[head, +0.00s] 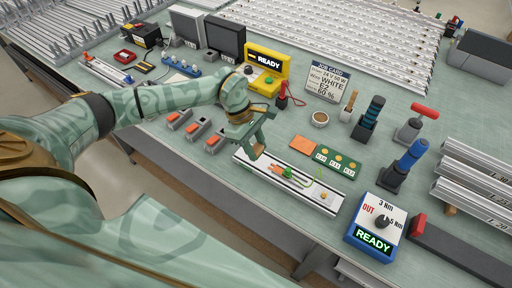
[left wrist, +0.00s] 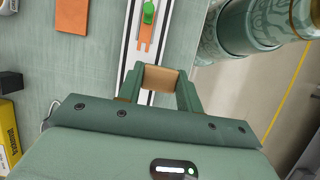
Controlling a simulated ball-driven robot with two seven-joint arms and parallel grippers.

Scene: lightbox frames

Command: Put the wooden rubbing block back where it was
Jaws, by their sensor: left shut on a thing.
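The wooden rubbing block (left wrist: 161,79) is a small tan-brown block. It sits between the two fingers of my left gripper (head: 257,145), which is shut on it. In the head view the block (head: 257,151) shows small at the fingertips, partly hidden by the fingers. The gripper is over the back left part of a white and black rail (head: 312,194) on the bench. From these views I cannot tell how high the block is above the rail. My right gripper is not in view.
On the rail, an orange piece with a green connector (head: 288,172) lies close to the gripper. An orange pad (head: 303,145) and a green card (head: 338,162) lie behind the rail. Grey holders (head: 215,142) stand left. A READY box (head: 376,228) stands right.

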